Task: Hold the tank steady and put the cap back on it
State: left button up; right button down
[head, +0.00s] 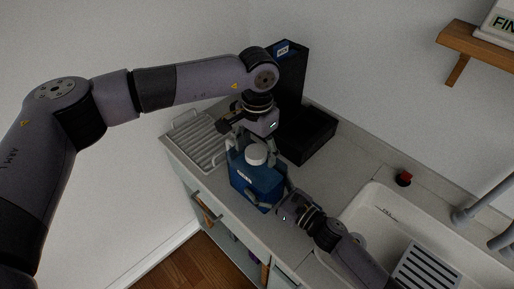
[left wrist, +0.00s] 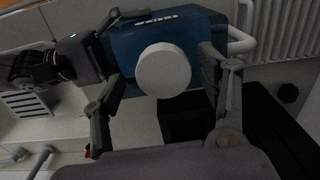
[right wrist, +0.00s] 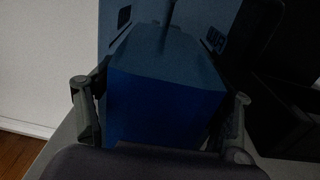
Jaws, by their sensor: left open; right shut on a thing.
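The blue tank (head: 258,185) stands on the counter, with a round white cap (head: 256,154) at its top. In the left wrist view the cap (left wrist: 163,70) is face-on over the blue tank (left wrist: 190,22); I cannot tell how firmly it is seated. My left gripper (head: 252,144) is above the tank, its fingers open on either side of the cap with gaps visible. My right gripper (head: 284,204) is shut on the tank's lower right side. In the right wrist view the blue body (right wrist: 160,105) fills the space between its fingers.
A black tray-like unit (head: 308,138) stands behind the tank. A ribbed drainer (head: 195,140) is at left. The sink (head: 375,205) is at right, with a small red-topped item (head: 404,178) by its rim. A shelf (head: 478,45) hangs upper right.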

pick_arm(q)
notch_tip(320, 180, up, 12)
dwell(0.7)
pick_arm(e)
jog(key=shift+c, duration=0.4)
grip_release()
jog(key=v, duration=1.2)
